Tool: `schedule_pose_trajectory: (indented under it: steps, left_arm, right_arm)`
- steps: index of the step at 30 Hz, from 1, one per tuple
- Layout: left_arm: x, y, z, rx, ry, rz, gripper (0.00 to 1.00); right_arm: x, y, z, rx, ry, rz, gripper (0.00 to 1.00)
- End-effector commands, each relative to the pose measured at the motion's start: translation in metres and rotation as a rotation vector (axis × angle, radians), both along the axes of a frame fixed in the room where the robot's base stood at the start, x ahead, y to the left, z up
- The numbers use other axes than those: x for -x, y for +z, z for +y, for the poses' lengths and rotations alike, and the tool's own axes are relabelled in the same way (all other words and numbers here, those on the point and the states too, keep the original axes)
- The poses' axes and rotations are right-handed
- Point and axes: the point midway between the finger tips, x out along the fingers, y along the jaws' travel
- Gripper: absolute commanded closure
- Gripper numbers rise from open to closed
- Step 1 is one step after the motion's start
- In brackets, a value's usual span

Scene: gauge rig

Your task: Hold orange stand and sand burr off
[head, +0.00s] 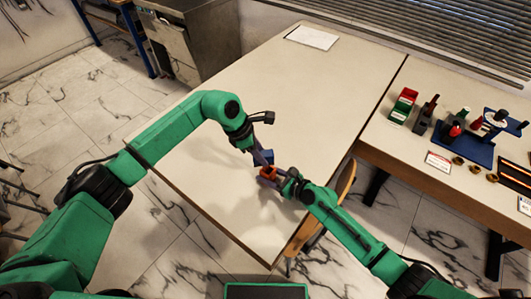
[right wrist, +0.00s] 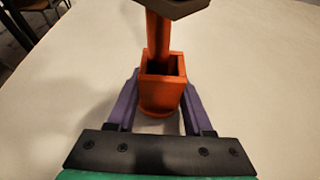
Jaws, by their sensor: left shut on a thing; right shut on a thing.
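The orange stand (right wrist: 162,90) stands on the pale table in the right wrist view, with an open square box, a round foot and a post behind it. A grey flat-edged piece (right wrist: 172,8) shows at the post's top, cut off by the frame. The stand also shows in the head view (head: 267,173). My right gripper (right wrist: 160,83) is shut on the stand, its purple fingers on either side of the box. My left gripper (head: 262,160) is shut just above the stand, by a small blue block (head: 268,154) that it seems to hold. The burr cannot be made out.
The pale table (head: 300,90) is mostly clear, with a white sheet (head: 311,38) at its far end. A second table at right holds red and green bins (head: 403,105), a blue rack (head: 465,145) and small brass parts. A wooden chair (head: 345,180) stands by the table edge.

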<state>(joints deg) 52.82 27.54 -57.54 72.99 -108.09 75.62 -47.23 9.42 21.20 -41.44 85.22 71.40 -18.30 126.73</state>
Motion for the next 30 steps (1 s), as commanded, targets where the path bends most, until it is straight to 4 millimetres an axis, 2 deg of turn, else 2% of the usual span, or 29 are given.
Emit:
schedule_pose_trajectory:
  steps: [8,24,30]
  left_arm:
    - [0.001,-0.005,0.002,-0.011,0.001,0.008,1.00]
    - [-0.003,-0.007,-0.028,-0.012,0.000,0.008,1.00]
    - [-0.002,-0.007,-0.030,-0.012,0.000,0.008,1.00]
  right_arm:
    - [0.002,-0.003,-0.001,0.002,0.001,0.006,1.00]
    - [0.002,-0.002,0.000,0.001,0.002,0.005,1.00]
    - [0.002,-0.002,0.001,0.001,0.004,0.004,1.00]
